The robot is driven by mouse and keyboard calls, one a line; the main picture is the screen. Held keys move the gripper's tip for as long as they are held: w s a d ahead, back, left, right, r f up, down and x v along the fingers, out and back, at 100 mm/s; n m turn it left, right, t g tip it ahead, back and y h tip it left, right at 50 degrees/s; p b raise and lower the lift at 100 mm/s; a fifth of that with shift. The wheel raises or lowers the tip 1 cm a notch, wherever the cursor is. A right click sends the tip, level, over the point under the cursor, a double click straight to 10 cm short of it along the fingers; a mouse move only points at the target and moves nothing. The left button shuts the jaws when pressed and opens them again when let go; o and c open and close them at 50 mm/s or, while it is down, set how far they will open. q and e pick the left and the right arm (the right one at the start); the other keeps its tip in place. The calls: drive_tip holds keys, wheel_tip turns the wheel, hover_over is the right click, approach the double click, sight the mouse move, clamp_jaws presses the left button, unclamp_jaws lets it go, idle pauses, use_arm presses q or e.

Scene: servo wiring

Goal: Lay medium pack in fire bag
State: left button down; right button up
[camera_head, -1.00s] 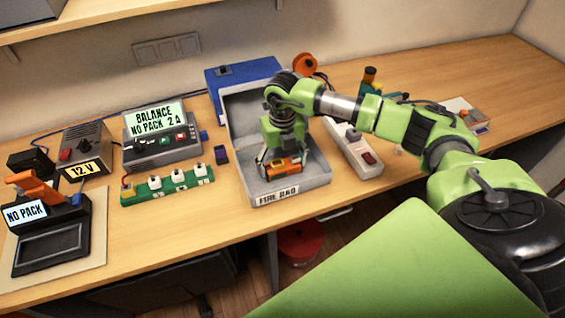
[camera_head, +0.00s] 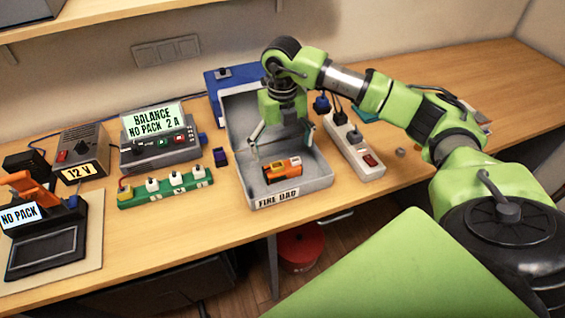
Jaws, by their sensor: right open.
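The medium pack (camera_head: 283,171), an orange block with dark parts, lies inside the open grey fire bag (camera_head: 318,186), on its floor near the front. The fire bag is a box-like case with its lid raised at the back and a "FIRE BAG" label on its front. My right gripper (camera_head: 281,146) is open and empty above the pack, its fingers spread wide and apart from it. My left gripper is not in view.
A white power strip (camera_head: 358,152) stands close to the right of the bag. A green strip with plugs (camera_head: 165,188), a balance charger (camera_head: 160,150) and a 12 V supply (camera_head: 83,152) are to the left. A blue case (camera_head: 221,78) is behind. The table's right side has free room.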

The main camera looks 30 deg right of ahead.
sight(282, 163)
drive_tip(key=shift+r+b, duration=0.3)
drive_tip(key=shift+r, duration=1.9)
